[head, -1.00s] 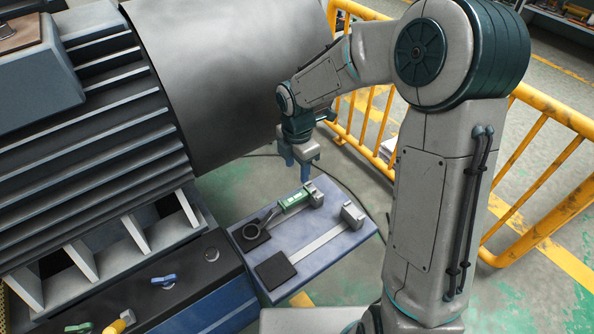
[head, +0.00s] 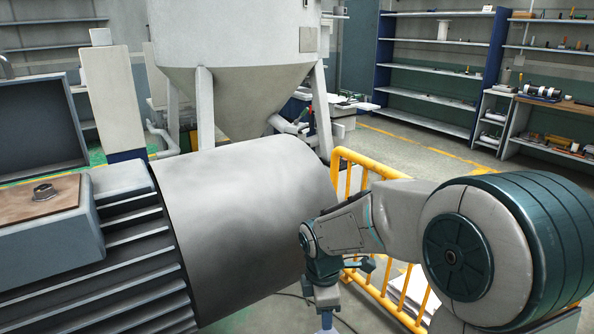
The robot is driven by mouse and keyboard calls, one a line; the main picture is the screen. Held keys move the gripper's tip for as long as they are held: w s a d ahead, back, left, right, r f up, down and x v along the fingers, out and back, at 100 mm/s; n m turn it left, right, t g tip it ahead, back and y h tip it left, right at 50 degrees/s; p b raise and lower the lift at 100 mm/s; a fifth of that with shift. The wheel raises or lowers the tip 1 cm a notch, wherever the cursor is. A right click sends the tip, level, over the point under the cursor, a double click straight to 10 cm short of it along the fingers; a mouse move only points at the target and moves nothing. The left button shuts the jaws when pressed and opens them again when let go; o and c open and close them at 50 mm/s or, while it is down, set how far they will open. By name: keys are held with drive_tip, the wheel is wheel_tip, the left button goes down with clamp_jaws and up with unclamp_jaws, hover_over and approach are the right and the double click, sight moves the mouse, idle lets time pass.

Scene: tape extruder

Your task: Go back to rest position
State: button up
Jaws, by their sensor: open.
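My gripper (head: 326,316) shows at the bottom edge of the head view, below the bent wrist of my arm. It points down, and its fingertips are cut off by the frame edge. Nothing is visible in the part of it that shows. It is just right of the large grey cylinder (head: 245,215) of the machine. The small blue table with the green-handled tool is out of view now.
The ribbed machine body (head: 130,255) fills the lower left. A yellow railing (head: 350,165) stands behind my arm. A large hopper (head: 235,75) stands behind the cylinder. Shelves (head: 435,60) line the back right, with open floor before them.

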drive_tip(key=s+d+r+m+p, duration=0.3)
drive_tip(key=s+r+m+p, duration=0.1)
drive_tip(key=s+r+m, duration=0.1)
drive_tip(key=s+d+r+m+t+p, duration=0.1)
drive_tip(key=s+d+r+m+p, duration=0.2)
drive_tip(key=r, duration=0.7)
drive_tip(key=s+d+r+m+t+p, duration=0.1)
drive_tip(key=s+d+r+m+p, duration=0.2)
drive_tip(key=s+r+m+p, duration=0.3)
wheel_tip(320, 180, up, 2)
drive_tip(key=s+m, duration=0.1)
drive_tip(key=m, duration=0.4)
drive_tip(key=shift+s+y, duration=0.25)
drive_tip(key=shift+y, duration=0.15)
drive_tip(key=shift+c, duration=1.4)
drive_tip(key=shift+a, duration=0.15)
